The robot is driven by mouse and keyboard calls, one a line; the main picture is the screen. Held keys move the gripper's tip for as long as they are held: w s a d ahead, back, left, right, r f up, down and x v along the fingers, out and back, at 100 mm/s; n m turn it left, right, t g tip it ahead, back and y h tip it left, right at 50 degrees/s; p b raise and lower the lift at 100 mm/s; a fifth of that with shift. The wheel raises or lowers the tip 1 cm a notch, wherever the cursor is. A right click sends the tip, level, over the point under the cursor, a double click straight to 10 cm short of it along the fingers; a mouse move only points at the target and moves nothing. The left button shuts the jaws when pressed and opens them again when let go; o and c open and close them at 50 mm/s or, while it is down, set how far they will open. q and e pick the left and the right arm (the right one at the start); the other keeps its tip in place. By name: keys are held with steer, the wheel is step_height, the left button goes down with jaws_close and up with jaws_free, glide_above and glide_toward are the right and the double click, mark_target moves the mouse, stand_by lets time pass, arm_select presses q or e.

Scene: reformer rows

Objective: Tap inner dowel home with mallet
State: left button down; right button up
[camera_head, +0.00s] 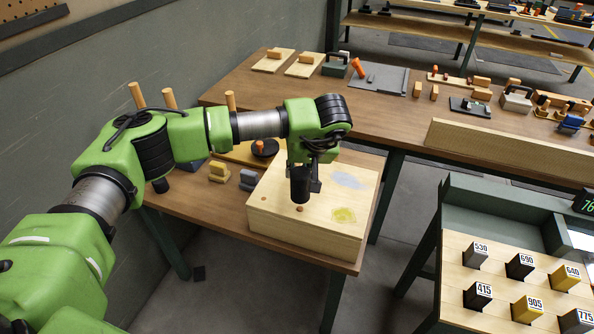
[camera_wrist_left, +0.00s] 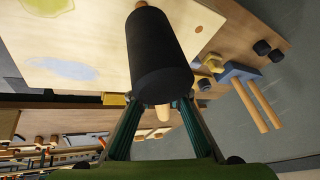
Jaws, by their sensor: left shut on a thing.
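A wooden box (camera_head: 290,228) with a pale top stands on the brown table; its top also shows in the wrist view (camera_wrist_left: 95,35). A short dowel (camera_head: 299,208) shows on the box top just below the mallet's dark head (camera_head: 299,187); whether they touch cannot be told. A second dowel end (camera_head: 256,198) looks flush, farther left. My left gripper (camera_head: 312,172) is over the box, shut on the mallet. In the wrist view the black cylindrical mallet head (camera_wrist_left: 160,60) fills the middle, with a pale wooden handle end (camera_wrist_left: 163,113) between the fingers. My right gripper is out of view.
Yellow (camera_head: 218,172) and blue-grey (camera_head: 249,180) blocks stand left of the box. Upright pegs (camera_head: 230,101) rise behind my arm. A long back table (camera_head: 390,125) carries boards and tools. A stand with numbered blocks (camera_head: 475,255) is at the right.

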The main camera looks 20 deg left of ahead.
arm_select(q)
steer(key=shift+r, duration=0.25)
steer(key=shift+f, duration=0.1)
step_height(320, 180, down, 6)
steer(key=b, duration=0.5)
steer(key=shift+r+p, duration=0.55)
steer(key=shift+r, duration=0.1)
steer(key=shift+r+p, duration=0.95)
steer(key=shift+r, duration=1.05)
steer(key=shift+r+p, duration=1)
steer(key=shift+r, duration=1.05)
